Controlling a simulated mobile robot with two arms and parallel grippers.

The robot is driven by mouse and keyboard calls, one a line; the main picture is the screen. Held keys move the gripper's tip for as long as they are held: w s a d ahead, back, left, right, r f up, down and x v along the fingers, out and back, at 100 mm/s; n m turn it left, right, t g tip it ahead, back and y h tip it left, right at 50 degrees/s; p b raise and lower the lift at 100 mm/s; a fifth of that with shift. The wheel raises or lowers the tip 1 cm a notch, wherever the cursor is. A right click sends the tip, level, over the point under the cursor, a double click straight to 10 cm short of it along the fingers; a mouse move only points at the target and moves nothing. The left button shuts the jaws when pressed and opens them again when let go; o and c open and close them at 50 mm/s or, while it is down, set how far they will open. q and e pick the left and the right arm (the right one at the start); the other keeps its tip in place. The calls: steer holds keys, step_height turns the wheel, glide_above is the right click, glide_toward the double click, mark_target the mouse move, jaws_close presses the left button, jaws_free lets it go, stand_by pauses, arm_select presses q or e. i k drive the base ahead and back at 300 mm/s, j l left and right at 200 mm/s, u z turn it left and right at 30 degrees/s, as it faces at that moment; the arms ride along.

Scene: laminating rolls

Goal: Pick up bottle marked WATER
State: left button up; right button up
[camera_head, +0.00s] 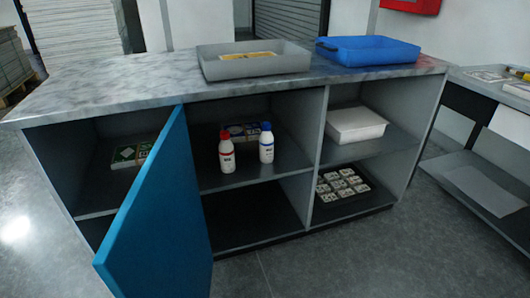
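Two white bottles stand upright on the middle compartment's shelf in the cabinet. The red-capped bottle (227,158) is on the left, and the blue-capped bottle (266,151) is to its right, a small gap apart. Each has dark print on its front, too small to read, so I cannot tell which one is marked WATER. Neither of my grippers shows in the head view.
A blue cabinet door (158,220) stands open left of the bottles. Flat packs (241,130) lie behind them. The marbled countertop (130,82) bears a grey tray (212,71) and a blue tray (368,57). A white container (354,126) sits in the right compartment.

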mark_target(266, 140)
steer(key=l+u, duration=0.15)
steer(key=l, duration=0.6)
steer(key=i+l+u, duration=0.15)
steer(key=l, duration=0.2)
steer(key=i+l+u, duration=0.35)
steer(key=l, duration=0.4)
steer(key=i+u, duration=0.2)
steer(key=i, duration=0.35)
steer(key=i+l+u, duration=0.2)
steer(key=i, duration=0.4)
